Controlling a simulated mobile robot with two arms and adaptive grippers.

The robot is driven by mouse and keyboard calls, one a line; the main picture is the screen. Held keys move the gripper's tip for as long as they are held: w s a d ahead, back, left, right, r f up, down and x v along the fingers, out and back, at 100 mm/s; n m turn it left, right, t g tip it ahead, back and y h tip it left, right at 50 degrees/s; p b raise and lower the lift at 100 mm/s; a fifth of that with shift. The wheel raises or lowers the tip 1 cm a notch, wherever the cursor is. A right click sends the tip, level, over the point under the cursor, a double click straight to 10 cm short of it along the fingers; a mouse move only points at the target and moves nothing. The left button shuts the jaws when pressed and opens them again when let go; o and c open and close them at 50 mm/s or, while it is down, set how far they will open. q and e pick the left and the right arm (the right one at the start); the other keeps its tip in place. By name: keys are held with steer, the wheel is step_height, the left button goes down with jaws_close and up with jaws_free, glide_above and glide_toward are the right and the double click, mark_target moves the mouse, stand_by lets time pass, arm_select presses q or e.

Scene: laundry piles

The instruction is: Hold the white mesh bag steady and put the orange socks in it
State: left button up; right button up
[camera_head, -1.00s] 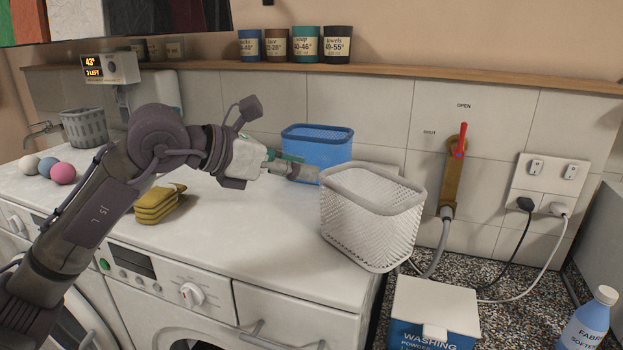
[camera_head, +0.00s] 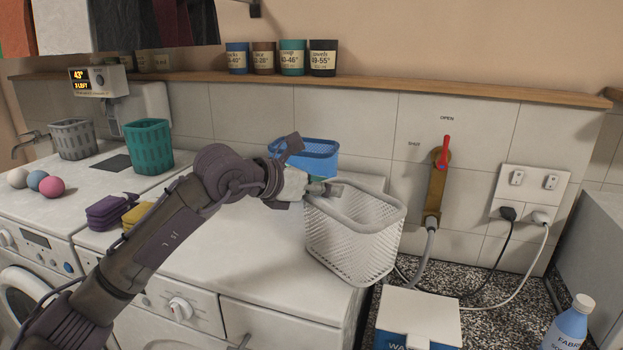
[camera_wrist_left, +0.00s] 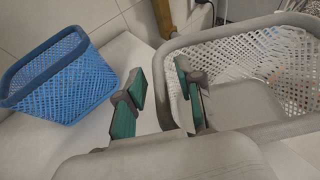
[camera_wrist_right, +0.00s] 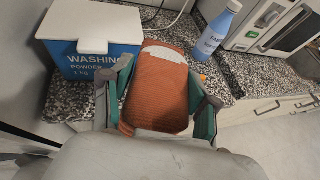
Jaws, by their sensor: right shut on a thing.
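The white mesh bag (camera_head: 350,245) looks like an open-topped mesh basket with a grey rim, upright at the right end of the white machine top. My left gripper (camera_head: 325,188) is at its left rim. In the left wrist view its fingers (camera_wrist_left: 160,88) are apart, one outside the bag and one inside, with the rim (camera_wrist_left: 167,105) between them and a gap beside the outer finger. In the right wrist view my right gripper (camera_wrist_right: 160,95) is shut on the folded orange socks (camera_wrist_right: 158,92), which have a white band. The right gripper is outside the head view.
A blue basket (camera_head: 318,160) stands behind the bag. Purple socks (camera_head: 107,212), yellow socks (camera_head: 137,213) and a green basket (camera_head: 150,148) are to the left. A washing powder box (camera_head: 418,318) and a blue bottle (camera_head: 570,325) stand on the speckled counter at right.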

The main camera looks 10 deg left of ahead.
arm_select(q)
steer(key=shift+w+d+f, duration=0.1)
steer(key=shift+d, duration=0.05)
arm_select(e)
steer(key=shift+d, duration=0.1)
arm_select(q)
jaws_close()
